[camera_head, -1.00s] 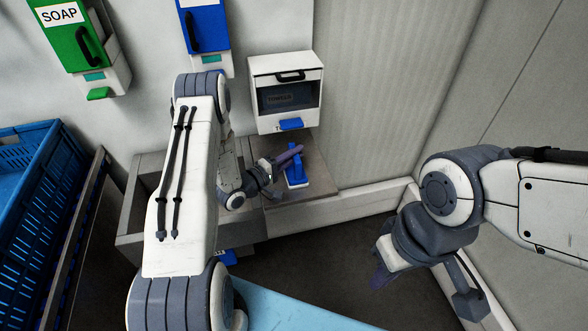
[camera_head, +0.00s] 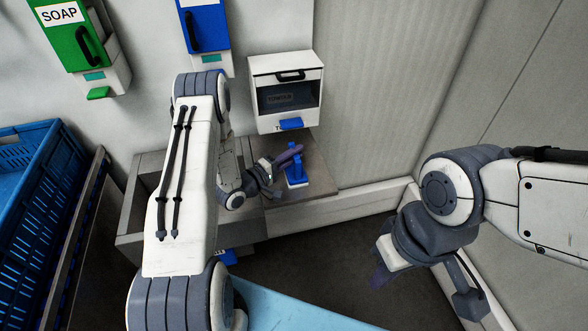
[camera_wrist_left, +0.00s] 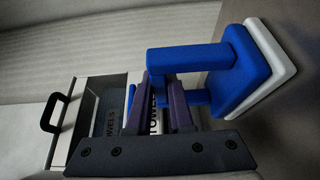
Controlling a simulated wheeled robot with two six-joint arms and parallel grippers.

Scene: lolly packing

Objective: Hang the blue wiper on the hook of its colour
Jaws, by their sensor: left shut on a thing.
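The blue wiper has a blue handle (camera_wrist_left: 185,57), a blue plate and a white pad (camera_wrist_left: 272,50). In the head view the wiper (camera_head: 297,178) is over the grey counter below the towel box; I cannot tell whether its pad touches. My left gripper (camera_head: 287,157) reaches in from the left. Its purple fingers are shut on the wiper's handle, as the left wrist view (camera_wrist_left: 165,88) shows. My right gripper (camera_head: 380,276) hangs at the right, away from the wiper, its fingers blurred and partly hidden. I cannot make out a blue hook.
A white towel box (camera_head: 286,92) with a blue tab is on the wall behind the wiper. Green (camera_head: 72,38) and blue (camera_head: 205,28) dispensers hang on the wall to the left. A blue crate (camera_head: 36,190) stands at far left. The grey counter (camera_head: 322,184) is clear right of the wiper.

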